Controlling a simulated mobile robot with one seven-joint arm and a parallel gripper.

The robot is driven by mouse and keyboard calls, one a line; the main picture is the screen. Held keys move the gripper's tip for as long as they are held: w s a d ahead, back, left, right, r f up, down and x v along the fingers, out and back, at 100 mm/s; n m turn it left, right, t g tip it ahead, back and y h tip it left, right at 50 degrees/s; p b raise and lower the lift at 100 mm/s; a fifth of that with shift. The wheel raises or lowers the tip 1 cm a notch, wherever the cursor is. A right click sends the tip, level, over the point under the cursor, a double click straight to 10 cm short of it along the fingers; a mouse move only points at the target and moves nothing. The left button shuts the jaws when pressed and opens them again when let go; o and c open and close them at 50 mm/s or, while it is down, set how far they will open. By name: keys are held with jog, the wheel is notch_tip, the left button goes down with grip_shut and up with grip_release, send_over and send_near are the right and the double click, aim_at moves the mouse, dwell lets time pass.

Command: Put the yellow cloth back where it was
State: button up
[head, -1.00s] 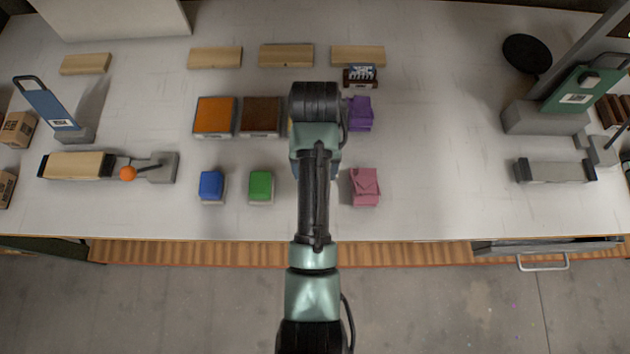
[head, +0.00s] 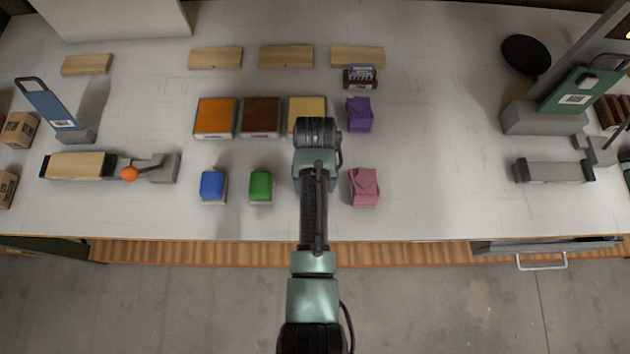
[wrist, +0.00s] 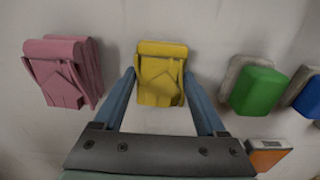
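The yellow cloth (wrist: 161,80), a small folded pad, lies on the white worktop in the wrist view. My gripper (wrist: 160,74) is open above it, with one blue finger along each side of the cloth; whether the tips touch it I cannot tell. In the head view my arm hides the cloth and the fingers, in the row between the green block (head: 260,186) and the pink cloth (head: 364,187). The pink cloth (wrist: 65,73) and green block (wrist: 258,90) flank the yellow cloth in the wrist view.
Behind are orange (head: 215,117), brown (head: 261,116) and pale yellow (head: 307,112) tiles and a purple cloth (head: 359,114). A small brown rack (head: 360,78) stands behind the purple cloth. A blue block (head: 212,186) is left of the green one.

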jog(key=o, duration=0.4)
jog(key=shift+c, duration=0.2)
notch_tip(320, 180, up, 12)
jog(key=shift+r, duration=0.25)
dwell(0.5)
